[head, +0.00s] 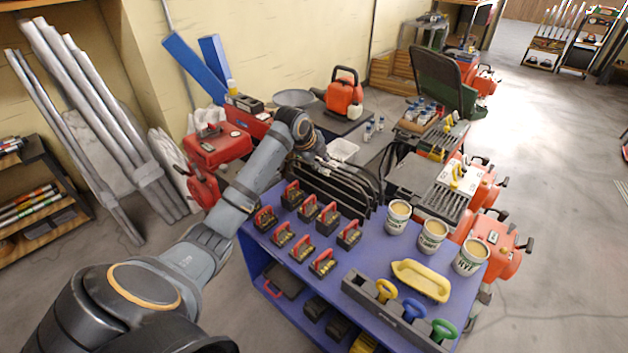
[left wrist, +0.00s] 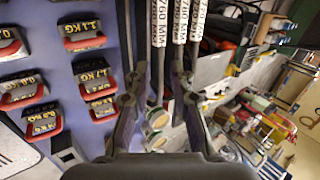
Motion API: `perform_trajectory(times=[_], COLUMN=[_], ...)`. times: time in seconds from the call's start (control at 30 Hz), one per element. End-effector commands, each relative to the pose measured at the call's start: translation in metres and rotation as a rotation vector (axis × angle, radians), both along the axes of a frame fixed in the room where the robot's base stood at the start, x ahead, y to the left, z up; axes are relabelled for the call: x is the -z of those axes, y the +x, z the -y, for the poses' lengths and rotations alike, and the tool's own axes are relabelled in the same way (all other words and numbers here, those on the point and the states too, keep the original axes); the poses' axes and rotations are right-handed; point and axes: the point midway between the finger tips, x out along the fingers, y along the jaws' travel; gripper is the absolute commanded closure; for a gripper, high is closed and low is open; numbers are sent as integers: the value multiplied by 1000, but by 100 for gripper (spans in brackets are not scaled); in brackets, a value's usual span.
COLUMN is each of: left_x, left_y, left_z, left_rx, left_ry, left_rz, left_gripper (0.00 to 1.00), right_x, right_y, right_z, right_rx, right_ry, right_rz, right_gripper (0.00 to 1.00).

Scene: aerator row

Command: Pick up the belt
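Several black belts (head: 325,188) stand side by side in a row along the far edge of the blue bench. I cannot tell whether either finger touches a belt. In the head view the left gripper (head: 318,150) is above the belt row, partly hidden by its own wrist. My right gripper is not in view.
The blue bench (head: 300,250) holds several red-handled weights (head: 307,208), three white tubs (head: 432,236), a yellow tray (head: 420,281) and a grey rack (head: 360,288) with coloured handles. Orange machines stand to the right; a red machine (head: 217,145) stands behind my left arm.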

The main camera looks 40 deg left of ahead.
Motion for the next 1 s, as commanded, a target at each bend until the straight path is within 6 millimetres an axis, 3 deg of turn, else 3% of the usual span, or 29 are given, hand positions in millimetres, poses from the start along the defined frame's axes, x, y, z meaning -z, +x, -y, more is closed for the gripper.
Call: perform_trajectory(times=[0.13,0.37,0.5,0.6,0.8,1.0], left_x=[9,41,45,49,79,89], left_y=[4,25,29,31,48,57], left_z=[1,0,-1,-3,-13,-13], left_rx=[0,-1,-1,-1,-1,-1], left_ry=[-4,-3,1,0,-3,1], left_rz=[-1,-1,1,0,-1,0], left_gripper=[78,78,78,78,78,78], right_x=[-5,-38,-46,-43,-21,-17], right_y=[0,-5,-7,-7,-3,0], right_z=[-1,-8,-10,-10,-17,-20], right_rx=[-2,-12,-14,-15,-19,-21], right_ry=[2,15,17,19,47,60], right_rz=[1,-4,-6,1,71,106], right_gripper=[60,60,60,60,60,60])
